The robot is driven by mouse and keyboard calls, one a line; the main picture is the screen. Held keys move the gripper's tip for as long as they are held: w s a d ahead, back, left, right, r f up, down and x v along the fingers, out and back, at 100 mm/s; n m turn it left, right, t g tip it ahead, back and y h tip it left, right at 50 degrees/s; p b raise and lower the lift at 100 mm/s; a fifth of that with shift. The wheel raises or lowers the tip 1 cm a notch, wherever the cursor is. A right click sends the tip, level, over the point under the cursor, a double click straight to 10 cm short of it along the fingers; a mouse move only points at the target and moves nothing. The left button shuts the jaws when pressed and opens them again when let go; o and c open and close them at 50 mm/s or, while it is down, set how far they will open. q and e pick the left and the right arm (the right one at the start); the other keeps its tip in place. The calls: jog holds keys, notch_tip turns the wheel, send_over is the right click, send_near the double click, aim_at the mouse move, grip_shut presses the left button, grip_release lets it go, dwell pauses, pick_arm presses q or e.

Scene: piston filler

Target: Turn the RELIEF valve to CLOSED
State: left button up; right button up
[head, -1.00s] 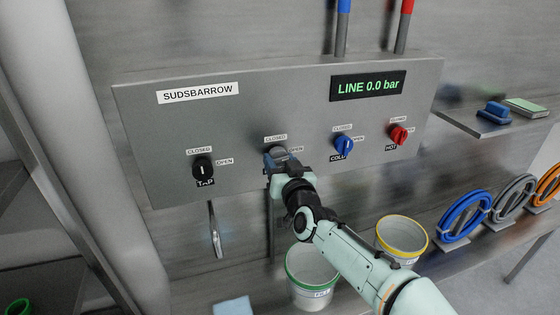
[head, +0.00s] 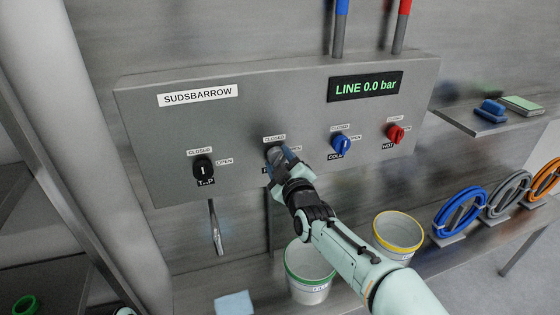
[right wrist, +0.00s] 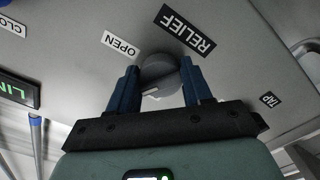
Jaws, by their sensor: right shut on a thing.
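The RELIEF valve is a round grey knob (right wrist: 160,72) on the panel front, second from the left. In the right wrist view its RELIEF label (right wrist: 187,31) and OPEN label (right wrist: 120,43) show. In the head view the CLOSED label (head: 274,139) shows above the knob, which is mostly hidden by my gripper. My right gripper (head: 283,158) is shut on the knob, with one blue finger on each side in the right wrist view (right wrist: 160,82). I cannot tell exactly where the knob points.
The black TAP knob (head: 203,169) is left of my gripper; the blue COLD knob (head: 341,145) and red HOT knob (head: 395,133) are right. The display (head: 366,86) reads LINE 0.0 bar. A green-rimmed bucket (head: 309,276) and yellow-rimmed bucket (head: 398,236) stand below.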

jog(key=n, duration=0.2)
jog(key=shift+n, duration=0.4)
jog(key=shift+n+b, duration=0.75)
jog(key=shift+n, duration=0.85)
jog(key=shift+r, duration=0.1)
jog(key=o, duration=1)
jog(key=shift+o, duration=0.2)
